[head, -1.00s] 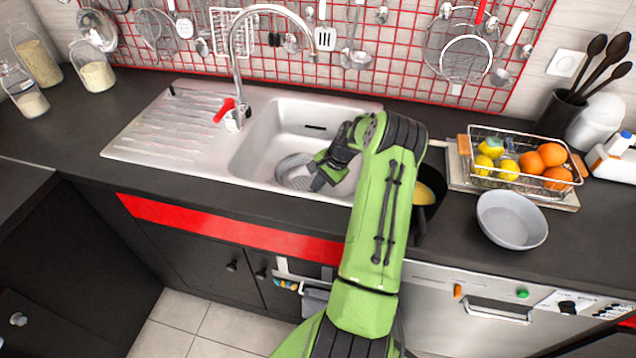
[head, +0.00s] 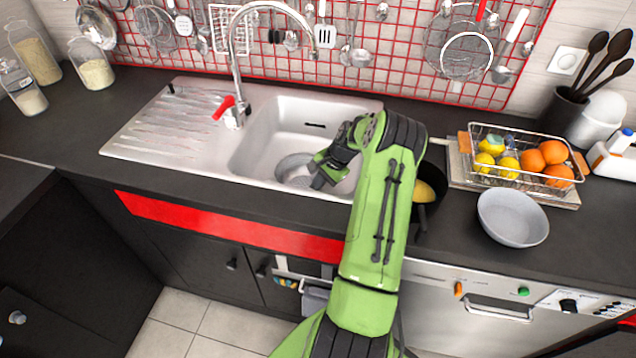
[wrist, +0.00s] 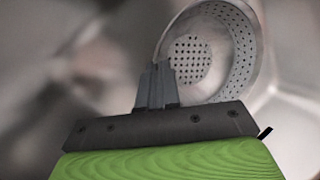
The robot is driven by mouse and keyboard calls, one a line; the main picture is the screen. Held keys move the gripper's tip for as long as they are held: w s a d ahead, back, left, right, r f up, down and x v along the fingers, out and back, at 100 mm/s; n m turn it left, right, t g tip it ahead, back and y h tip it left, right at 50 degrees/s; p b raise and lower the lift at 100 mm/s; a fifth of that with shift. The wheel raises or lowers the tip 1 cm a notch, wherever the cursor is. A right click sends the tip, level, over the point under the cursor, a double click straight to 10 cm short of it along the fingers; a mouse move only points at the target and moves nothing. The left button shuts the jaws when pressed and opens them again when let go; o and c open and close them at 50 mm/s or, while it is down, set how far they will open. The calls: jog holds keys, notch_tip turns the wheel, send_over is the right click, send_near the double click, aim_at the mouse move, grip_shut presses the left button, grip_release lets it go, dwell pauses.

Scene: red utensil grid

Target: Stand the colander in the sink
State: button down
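The colander (head: 294,166) is a grey metal bowl inside the sink basin (head: 262,133). In the wrist view the colander (wrist: 243,62) shows its perforated base and wall, its open side towards the camera. My gripper (head: 316,182) reaches into the basin at the colander's right side. In the wrist view the fingers of my gripper (wrist: 157,84) are close together at the colander's near rim and look shut on it. The fingers hide that part of the rim. In the head view my arm and gripper hide the right part of the basin.
The faucet (head: 236,70) with a red lever rises behind the basin. The drainboard (head: 170,125) to the left is bare. A dark pan (head: 432,186) is beside my arm. A grey bowl (head: 512,218) and a wire fruit basket (head: 525,177) stand on the right counter.

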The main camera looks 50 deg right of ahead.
jog(key=c, duration=1.3)
grip_release()
jog(key=shift+r, duration=0.1)
jog(key=p+v, duration=0.6)
jog(key=v, duration=0.3)
